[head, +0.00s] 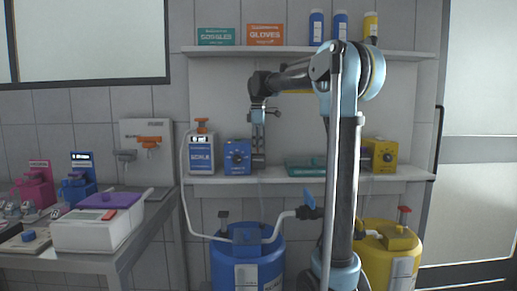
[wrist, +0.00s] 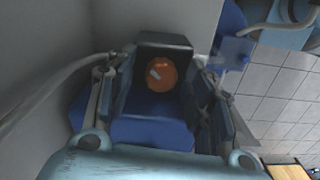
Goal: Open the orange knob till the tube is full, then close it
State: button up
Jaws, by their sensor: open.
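In the wrist view an orange round knob (wrist: 162,75) with a small pale mark sits in a dark housing on a blue body (wrist: 150,132). My gripper (head: 258,150) hangs down beside the blue box (head: 237,157) on the shelf in the head view. Its two fingers stand apart on either side of the knob in the wrist view, with gaps showing. The knob between my fingers is hidden in the head view. A pale tube (wrist: 45,100) runs in from the left in the wrist view; its fill level cannot be told.
A white unit with an orange top (head: 202,155) stands left of the blue box, a yellow box (head: 384,156) to the right. A blue barrel (head: 247,268) and a yellow barrel (head: 403,265) with hoses stand below the shelf (head: 300,180). A table with equipment is at left.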

jog(key=c, duration=1.1)
jog(key=shift+m, duration=0.7)
jog(key=o, duration=1.1)
jog(key=shift+r, duration=0.1)
jog(key=shift+r, duration=3.9)
